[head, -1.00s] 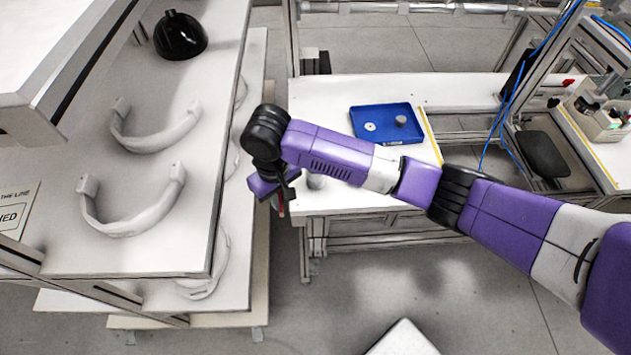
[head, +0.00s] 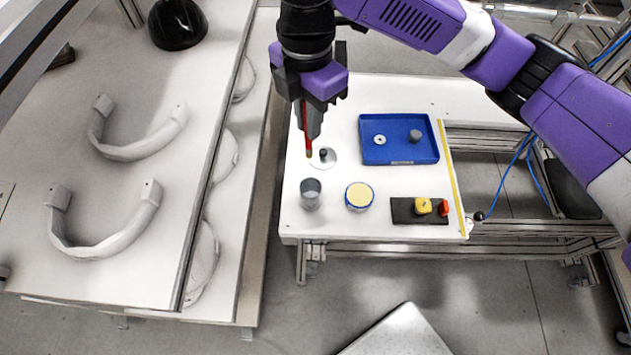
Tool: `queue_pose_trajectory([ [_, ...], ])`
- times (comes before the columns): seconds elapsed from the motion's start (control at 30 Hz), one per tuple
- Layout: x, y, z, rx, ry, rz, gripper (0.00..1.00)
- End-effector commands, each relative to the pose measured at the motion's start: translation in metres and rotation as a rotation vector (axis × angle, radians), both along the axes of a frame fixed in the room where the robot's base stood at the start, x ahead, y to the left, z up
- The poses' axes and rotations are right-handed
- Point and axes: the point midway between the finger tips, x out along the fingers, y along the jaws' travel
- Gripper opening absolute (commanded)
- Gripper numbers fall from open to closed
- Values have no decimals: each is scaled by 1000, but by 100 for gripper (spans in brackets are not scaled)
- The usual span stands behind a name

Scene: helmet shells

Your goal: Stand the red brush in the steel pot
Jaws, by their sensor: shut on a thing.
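My gripper (head: 312,115) is shut on the red brush (head: 307,132). The brush hangs upright from the jaws, its lower tip pointing down over the left part of the white table. The steel pot (head: 311,194) is a small grey cup standing upright on the table near its front left corner. The brush is above and behind the pot in the picture, apart from it. The jaws cover the upper part of the brush.
A blue tray (head: 398,152) and a dark mat (head: 402,216) with yellow and red items lie further right. Shelves with helmet shells (head: 140,137) are left.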

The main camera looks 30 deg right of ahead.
Motion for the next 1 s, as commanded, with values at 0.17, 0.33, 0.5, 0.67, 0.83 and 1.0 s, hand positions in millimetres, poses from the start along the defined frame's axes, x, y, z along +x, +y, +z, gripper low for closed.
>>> queue_pose_trajectory([
  [0.17,-2,1,-38,7,7,3,0],
  [0.33,-2,2,-80,7,5,0,0],
  [0.5,-1,0,-117,3,3,0,0],
  [0.67,0,0,-143,2,1,0,0],
  [0.83,0,0,-155,2,0,0,0],
  [1.0,-1,0,-178,1,3,-1,0],
])
